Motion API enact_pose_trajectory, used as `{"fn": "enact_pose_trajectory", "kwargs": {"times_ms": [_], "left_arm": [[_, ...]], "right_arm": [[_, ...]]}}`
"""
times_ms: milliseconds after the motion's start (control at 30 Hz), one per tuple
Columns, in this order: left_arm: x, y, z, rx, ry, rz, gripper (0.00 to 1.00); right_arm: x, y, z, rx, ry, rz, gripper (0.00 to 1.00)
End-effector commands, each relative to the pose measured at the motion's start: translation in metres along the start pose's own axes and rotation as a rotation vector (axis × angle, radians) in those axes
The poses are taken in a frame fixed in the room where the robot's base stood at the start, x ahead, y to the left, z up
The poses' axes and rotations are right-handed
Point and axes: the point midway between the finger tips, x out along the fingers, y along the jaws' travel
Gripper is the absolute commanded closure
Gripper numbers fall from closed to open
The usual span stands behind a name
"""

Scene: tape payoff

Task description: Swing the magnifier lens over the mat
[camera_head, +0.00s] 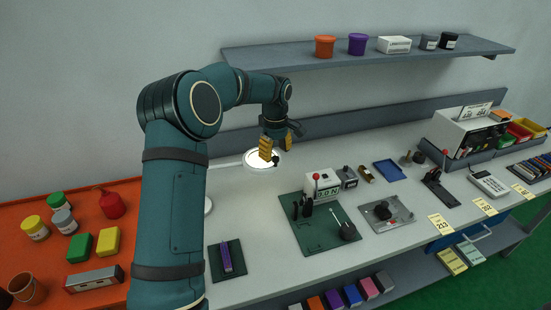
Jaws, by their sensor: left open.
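The magnifier lens (253,162) is a bright, pale round disc near the back of the white bench, left of the middle. A small dark knob (276,159) shows at its right edge. My left gripper (277,149) is open, with yellow finger pads. One finger overlaps the lens in the picture; I cannot tell whether it touches. A large dark green mat (313,238) lies to the right and nearer, with a white device on it. A smaller dark mat (216,266) bears a purple item. The lens is over neither mat. My right gripper is out of view.
A wall shelf (290,56) with tubs runs above the bench. An orange surface (140,200) with coloured containers lies left. A grey plate (398,222), blue tray (389,170) and parts bins stand right. Bare bench separates the lens from the large mat.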

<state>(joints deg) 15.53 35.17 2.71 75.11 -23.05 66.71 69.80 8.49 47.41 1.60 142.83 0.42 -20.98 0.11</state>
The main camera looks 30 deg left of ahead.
Motion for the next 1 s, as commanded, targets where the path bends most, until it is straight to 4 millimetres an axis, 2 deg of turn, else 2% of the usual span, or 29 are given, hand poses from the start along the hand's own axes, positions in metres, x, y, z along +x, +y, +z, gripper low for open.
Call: {"fn": "enact_pose_trajectory", "kwargs": {"times_ms": [100,200,567,600,733,767,1000], "left_arm": [[0.015,0.0,0.0,0.0,-0.001,-0.001,0.45],[0.023,0.0,0.0,-0.001,-0.001,0.0,0.45],[0.027,0.0,0.0,0.0,-0.001,0.001,0.45],[0.027,0.0,0.0,0.0,-0.001,0.001,0.5],[0.027,0.0,0.0,0.0,0.0,0.001,0.96],[0.027,0.0,0.0,0.0,0.0,0.001,1.0],[0.027,-0.001,0.002,0.005,0.0,0.001,1.0]], "right_arm": [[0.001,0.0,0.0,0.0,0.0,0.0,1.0],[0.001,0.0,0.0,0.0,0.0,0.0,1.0],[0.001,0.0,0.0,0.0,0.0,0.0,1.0],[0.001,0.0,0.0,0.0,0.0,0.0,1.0],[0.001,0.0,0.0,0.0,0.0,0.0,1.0],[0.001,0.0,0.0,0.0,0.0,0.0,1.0],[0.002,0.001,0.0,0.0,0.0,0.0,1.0]]}}
